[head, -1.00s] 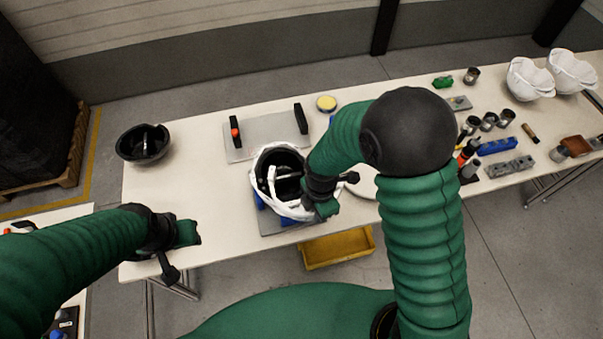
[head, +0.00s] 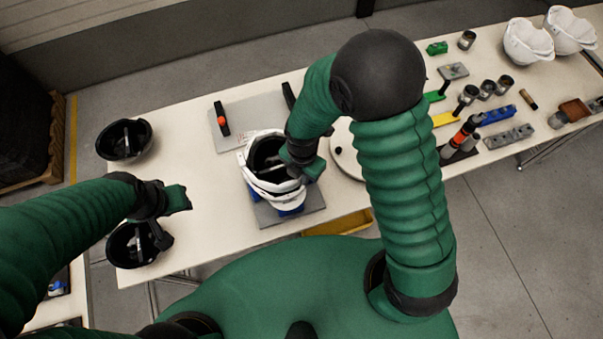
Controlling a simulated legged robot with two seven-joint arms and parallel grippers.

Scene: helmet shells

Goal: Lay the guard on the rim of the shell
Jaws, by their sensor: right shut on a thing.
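The white helmet shell (head: 258,143) with a black inside sits open side up on blue supports over a grey plate, in the middle of the table. A white curved band, which I take as the guard (head: 274,190), lies across the near side of the shell, at or just below its rim. Whether it rests fully on the rim I cannot tell. My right gripper (head: 303,172) is at the shell's right side, shut on the guard; its fingertips are partly hidden. My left gripper (head: 178,200) is left of the shell, apart from it; its jaws are unclear.
Two black bowl-like shells (head: 125,140) stand at the table's left, one partly behind my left gripper. A grey plate with black uprights (head: 230,128) is behind the shell. Tools and cans (head: 488,90) and white helmets (head: 528,42) fill the right. A yellow bin (head: 342,224) is below the front edge.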

